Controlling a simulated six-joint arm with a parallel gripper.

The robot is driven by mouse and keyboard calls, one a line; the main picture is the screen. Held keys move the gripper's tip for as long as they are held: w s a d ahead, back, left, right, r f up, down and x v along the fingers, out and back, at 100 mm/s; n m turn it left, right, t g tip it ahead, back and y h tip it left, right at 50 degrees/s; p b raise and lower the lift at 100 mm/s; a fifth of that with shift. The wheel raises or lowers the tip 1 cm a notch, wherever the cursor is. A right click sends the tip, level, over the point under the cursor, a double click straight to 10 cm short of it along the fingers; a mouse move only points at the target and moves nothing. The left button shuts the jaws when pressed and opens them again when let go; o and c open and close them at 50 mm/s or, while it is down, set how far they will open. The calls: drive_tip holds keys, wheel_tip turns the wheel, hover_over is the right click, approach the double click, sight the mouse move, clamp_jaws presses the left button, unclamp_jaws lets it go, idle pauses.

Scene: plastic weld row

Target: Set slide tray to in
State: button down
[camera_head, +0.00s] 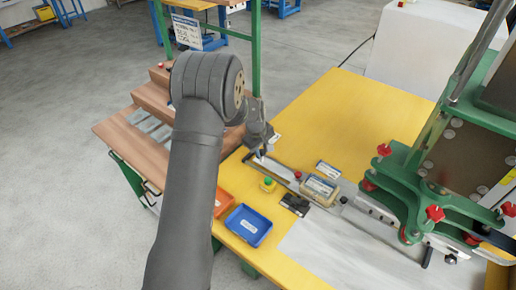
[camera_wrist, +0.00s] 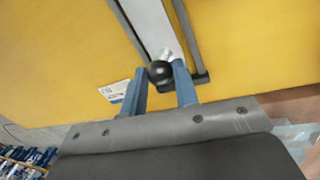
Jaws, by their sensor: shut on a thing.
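The slide tray shows in the wrist view as a light metal strip (camera_wrist: 150,25) between two dark rails, with a round black knob (camera_wrist: 160,73) at its near end. My gripper (camera_wrist: 161,82) has its two blue fingers on either side of the knob and is shut on it. In the head view my gripper (camera_head: 262,150) is at the left end of the slide rails (camera_head: 284,174) on the yellow table. A tan block with a label (camera_head: 319,190) sits farther right along the slide line. The fingertips are small and partly hidden in the head view.
A green press frame with red knobs (camera_head: 425,185) stands at the right. A yellow-green button (camera_head: 268,184), a black fixture (camera_head: 296,204), a blue bin (camera_head: 248,226) and an orange bin (camera_head: 222,202) lie near the slide. The yellow table behind the slide (camera_head: 345,115) is clear.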

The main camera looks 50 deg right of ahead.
sight(330, 191)
drive_tip(key=s, duration=2.8)
drive_tip(key=shift+s, duration=0.4)
drive_tip(key=c, duration=1.1)
unclamp_jaws()
drive_tip(key=shift+r, duration=0.2)
drive_tip(key=a+r, duration=0.1)
drive_tip(key=r, duration=0.4)
drive_tip(key=a+r, duration=0.1)
drive_tip(key=r, duration=0.5)
drive_tip(key=a+r, duration=0.1)
drive_tip(key=r, duration=0.4)
drive_tip(key=shift+w+a+r, duration=0.15)
drive_tip(key=shift+w+r, duration=0.2)
drive_tip(key=shift+w, duration=0.05)
drive_tip(key=shift+f, duration=0.15)
